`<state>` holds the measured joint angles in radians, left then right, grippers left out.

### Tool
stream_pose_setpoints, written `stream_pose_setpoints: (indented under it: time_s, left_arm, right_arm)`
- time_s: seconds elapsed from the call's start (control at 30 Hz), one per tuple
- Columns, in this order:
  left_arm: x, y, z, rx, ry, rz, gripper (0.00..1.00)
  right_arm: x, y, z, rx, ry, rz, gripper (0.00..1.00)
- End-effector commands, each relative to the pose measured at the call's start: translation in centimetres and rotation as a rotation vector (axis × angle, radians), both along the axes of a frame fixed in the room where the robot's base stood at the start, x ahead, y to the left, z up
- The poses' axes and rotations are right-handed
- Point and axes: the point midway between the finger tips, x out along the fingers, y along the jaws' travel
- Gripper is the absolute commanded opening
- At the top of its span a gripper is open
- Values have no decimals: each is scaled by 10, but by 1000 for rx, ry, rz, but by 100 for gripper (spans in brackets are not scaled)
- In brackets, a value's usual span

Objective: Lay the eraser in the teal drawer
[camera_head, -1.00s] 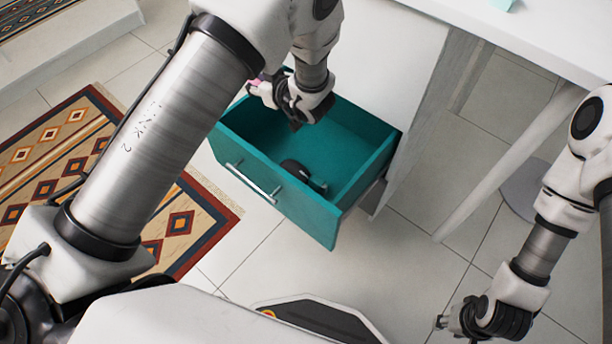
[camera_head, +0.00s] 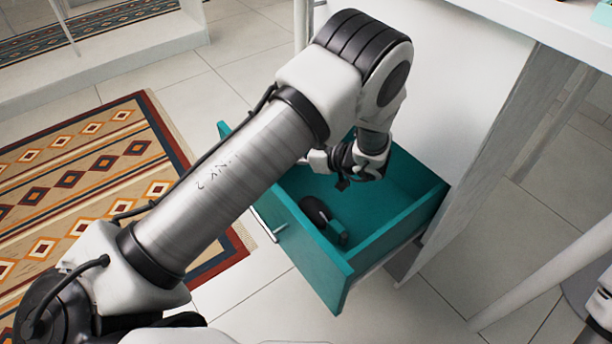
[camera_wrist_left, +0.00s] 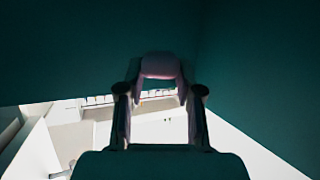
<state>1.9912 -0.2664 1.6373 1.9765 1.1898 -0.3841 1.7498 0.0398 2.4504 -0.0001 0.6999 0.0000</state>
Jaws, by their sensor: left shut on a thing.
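The teal drawer (camera_head: 312,262) is pulled open below the white cabinet. My left gripper (camera_head: 322,163) reaches down into the drawer's opening near its back left part; the arm covers some of the drawer. In the left wrist view, the left gripper (camera_wrist_left: 160,96) is shut on a pinkish-purple block, the eraser (camera_wrist_left: 160,66), with dark teal walls around it. The eraser is hidden in the head view. My right gripper is out of view; only part of that arm shows at the lower right edge.
A dark rounded object (camera_head: 318,212) lies in the drawer near its front. The drawer floor to the right of my gripper is clear. A white table (camera_head: 560,25) and its slanting leg (camera_head: 545,270) stand at the right. A patterned rug (camera_head: 85,185) lies at the left.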

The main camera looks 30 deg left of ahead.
Motion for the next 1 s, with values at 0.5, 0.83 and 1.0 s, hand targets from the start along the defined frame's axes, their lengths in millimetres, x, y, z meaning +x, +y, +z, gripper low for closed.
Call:
stream_pose_setpoints:
  time_s: [0.5,0.83,1.0]
  left_arm:
    - [0,0,-48,1,-1,-1,8]
    - [0,0,-59,0,0,-1,8]
    - [0,0,-60,0,-2,-1,39]
  right_arm:
    - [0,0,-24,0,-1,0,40]
    - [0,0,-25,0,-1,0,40]
    - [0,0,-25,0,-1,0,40]
